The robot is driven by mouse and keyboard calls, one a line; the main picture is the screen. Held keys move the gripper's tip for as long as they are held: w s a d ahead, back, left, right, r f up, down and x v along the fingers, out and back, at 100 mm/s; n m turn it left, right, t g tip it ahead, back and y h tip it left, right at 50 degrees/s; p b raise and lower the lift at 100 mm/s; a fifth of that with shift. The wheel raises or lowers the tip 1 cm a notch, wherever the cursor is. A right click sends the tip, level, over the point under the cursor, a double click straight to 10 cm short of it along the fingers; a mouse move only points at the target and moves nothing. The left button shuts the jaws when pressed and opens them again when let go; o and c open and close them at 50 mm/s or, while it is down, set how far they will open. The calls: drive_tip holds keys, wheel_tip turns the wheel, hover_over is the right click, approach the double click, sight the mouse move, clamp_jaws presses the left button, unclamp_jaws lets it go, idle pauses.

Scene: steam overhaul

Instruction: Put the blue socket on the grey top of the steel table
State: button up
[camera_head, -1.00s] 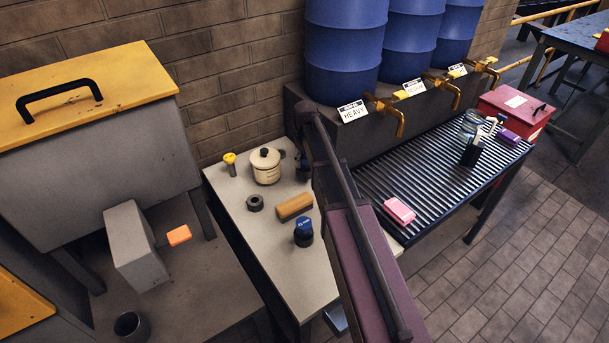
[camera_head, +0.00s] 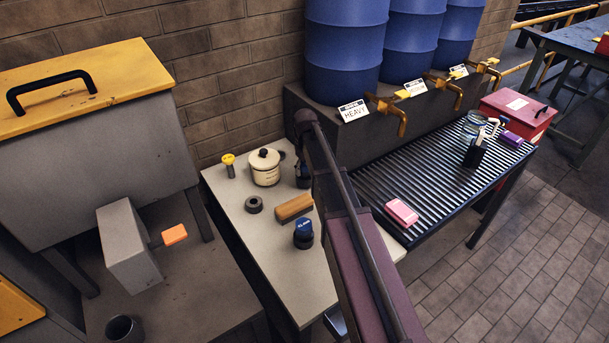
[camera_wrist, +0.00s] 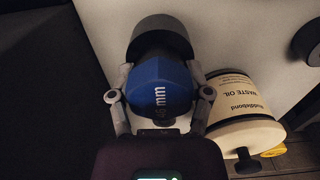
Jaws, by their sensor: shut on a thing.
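My gripper (camera_wrist: 160,100) is shut on a blue socket (camera_wrist: 158,84), with white "mm" lettering on its blue band and a wide dark end. In the head view my arm mostly hides the gripper, and a small dark part of the held socket (camera_head: 303,177) shows beside the arm. The held socket is over the grey top (camera_head: 285,275) of the steel table, near its back right; I cannot tell whether it touches the top. A second blue-banded socket (camera_head: 304,232) stands upright on the grey top, nearer the front.
On the grey top are a cream waste-oil pot (camera_head: 265,170), a dark ring (camera_head: 254,204), a wooden brush block (camera_head: 294,207) and a yellow-capped item (camera_head: 229,164). A ribbed black rack (camera_head: 440,185) adjoins at right, with a pink block (camera_head: 401,212). The front of the top is clear.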

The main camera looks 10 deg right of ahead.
drive_tip(key=shift+f+b, duration=0.3)
drive_tip(key=shift+f, duration=0.3)
drive_tip(key=shift+f, duration=0.1)
drive_tip(key=o, duration=1.3)
drive_tip(key=shift+o, duration=0.2)
wheel_tip(320, 180, up, 12)
drive_tip(key=p, duration=1.2)
drive_tip(key=s+m, duration=0.4)
drive_tip(key=s, duration=2)
drive_tip(key=shift+s+a+m, duration=0.2)
drive_tip(key=shift+m, duration=0.1)
